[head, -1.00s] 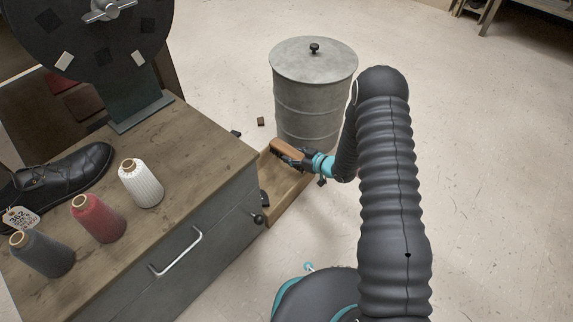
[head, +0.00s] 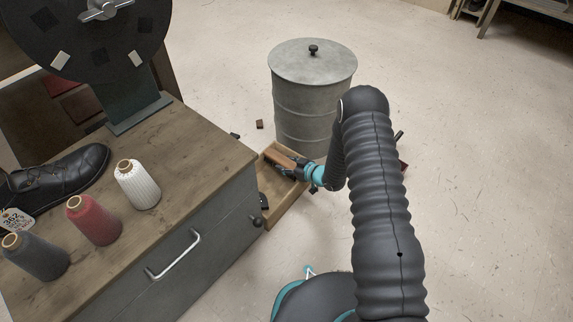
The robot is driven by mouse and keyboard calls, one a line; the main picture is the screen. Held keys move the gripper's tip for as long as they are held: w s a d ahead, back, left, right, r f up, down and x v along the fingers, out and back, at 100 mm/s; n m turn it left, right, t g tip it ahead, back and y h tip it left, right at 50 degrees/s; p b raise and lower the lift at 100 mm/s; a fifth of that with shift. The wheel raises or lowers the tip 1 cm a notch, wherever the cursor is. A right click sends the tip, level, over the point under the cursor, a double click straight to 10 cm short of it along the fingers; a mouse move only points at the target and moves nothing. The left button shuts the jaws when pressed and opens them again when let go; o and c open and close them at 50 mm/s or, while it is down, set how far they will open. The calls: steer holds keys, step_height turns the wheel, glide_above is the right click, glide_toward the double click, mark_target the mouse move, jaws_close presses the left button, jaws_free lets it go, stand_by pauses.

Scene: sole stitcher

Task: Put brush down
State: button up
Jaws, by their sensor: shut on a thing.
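The brush (head: 277,157) has a brown wooden back and shows at the tip of my gripper (head: 293,169). My gripper is shut on the brush, over the open wooden tray (head: 282,213) at the side of the grey cabinet. The brush looks low, at or inside the tray. I cannot tell whether it touches the tray's floor. My gripper and arm hide part of the tray's right side.
The grey lidded drum (head: 312,100) stands right behind the tray. The wooden cabinet top (head: 185,165) holds a black shoe (head: 62,172) and thread cones, white (head: 138,186), red (head: 95,221) and grey (head: 36,257). Small scraps lie on the floor, which is otherwise clear at right.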

steer(key=shift+f, duration=0.5)
steer(key=o, duration=1.3)
steer(key=shift+c, duration=0.2)
